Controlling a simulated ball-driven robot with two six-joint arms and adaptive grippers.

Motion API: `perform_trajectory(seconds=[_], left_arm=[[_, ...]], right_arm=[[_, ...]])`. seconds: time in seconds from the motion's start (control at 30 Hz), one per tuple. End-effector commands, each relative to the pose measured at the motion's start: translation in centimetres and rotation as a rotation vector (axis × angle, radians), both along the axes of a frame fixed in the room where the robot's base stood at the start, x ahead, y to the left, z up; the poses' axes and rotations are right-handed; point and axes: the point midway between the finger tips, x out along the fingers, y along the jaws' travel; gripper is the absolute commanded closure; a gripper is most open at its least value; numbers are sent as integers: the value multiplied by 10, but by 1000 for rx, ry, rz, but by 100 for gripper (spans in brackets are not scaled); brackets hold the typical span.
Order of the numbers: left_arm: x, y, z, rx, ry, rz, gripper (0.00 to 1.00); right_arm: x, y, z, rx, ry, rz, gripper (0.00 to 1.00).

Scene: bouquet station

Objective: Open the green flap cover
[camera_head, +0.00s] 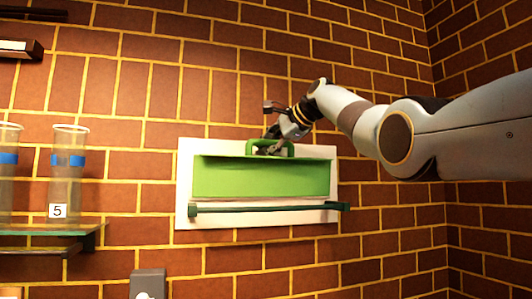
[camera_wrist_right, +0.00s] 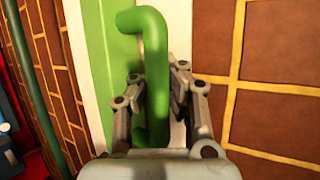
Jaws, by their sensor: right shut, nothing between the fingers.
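The green flap cover (camera_head: 262,180) sits in a white frame (camera_head: 184,190) on the brick wall. Its front looks flat and whole; I cannot tell whether it is tilted. A green handle (camera_head: 291,149) stands at its top edge, and it fills the middle of the right wrist view (camera_wrist_right: 155,60). My right gripper (camera_head: 270,147) is at this handle, reaching in from the upper right. In the wrist view its finger links (camera_wrist_right: 160,75) show on both sides of the handle. The jaws are shut with nothing held. My left gripper is not in view.
A dark green bar (camera_head: 265,208) runs across the frame below the flap. Clear tubes with blue bands (camera_head: 68,190) stand on a glass shelf (camera_head: 45,230) at left. A grey box (camera_head: 147,284) is below. The wall right of the frame is bare.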

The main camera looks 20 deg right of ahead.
Motion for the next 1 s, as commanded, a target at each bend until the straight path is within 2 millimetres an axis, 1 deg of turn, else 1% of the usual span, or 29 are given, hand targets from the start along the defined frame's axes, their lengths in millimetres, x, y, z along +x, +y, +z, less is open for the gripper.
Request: perform_trajectory(seconds=[0.03, 0.43, 0.73, 0.77, 1.0], left_arm=[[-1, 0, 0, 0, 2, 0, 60], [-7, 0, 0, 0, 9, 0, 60], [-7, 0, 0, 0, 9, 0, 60], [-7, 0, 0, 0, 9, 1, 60], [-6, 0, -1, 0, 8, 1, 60]], right_arm=[[-1, -1, 10, 1, -14, -2, 100], [-2, -1, 11, 2, -12, -2, 100], [-2, -1, 10, 1, -8, -1, 60], [-2, -1, 9, 1, -8, -1, 58], [-1, 0, 5, 0, -1, 0, 58]])
